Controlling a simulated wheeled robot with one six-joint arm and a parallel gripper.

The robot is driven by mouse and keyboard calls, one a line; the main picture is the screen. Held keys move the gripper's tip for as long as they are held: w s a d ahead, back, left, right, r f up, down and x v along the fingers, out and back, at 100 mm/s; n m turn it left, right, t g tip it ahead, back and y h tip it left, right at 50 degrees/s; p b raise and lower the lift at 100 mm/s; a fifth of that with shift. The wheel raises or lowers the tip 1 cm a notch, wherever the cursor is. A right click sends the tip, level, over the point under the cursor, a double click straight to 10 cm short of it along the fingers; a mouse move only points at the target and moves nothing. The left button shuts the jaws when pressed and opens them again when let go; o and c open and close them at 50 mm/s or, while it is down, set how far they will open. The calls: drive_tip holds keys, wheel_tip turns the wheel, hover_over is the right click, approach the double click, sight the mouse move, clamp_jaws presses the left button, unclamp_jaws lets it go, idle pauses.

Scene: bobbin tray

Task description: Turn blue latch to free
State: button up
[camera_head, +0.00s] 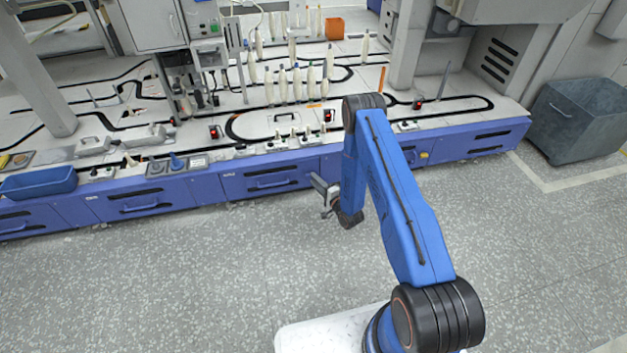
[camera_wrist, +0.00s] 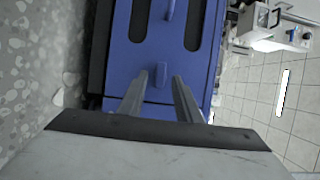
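My gripper (camera_head: 322,190) hangs in front of the blue cabinet fronts, above the floor. In the wrist view my gripper (camera_wrist: 159,82) shows two grey fingers, apart and with nothing between them. I cannot tell if this lug is a latch or a drawer handle. In the head view a small blue knob (camera_head: 177,160) stands on a dark plate on the bench, well left of my gripper. I cannot tell which blue part is the latch.
A long bench (camera_head: 195,142) with a dark track, white bobbins (camera_head: 297,84) and small fixtures runs across the back. A blue bin (camera_head: 38,182) sits at its left front. A grey bin (camera_head: 578,115) stands at right. The speckled floor (camera_head: 150,285) in front is clear.

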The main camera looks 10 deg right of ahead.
drive_tip(key=shift+x, duration=0.85)
clamp_jaws()
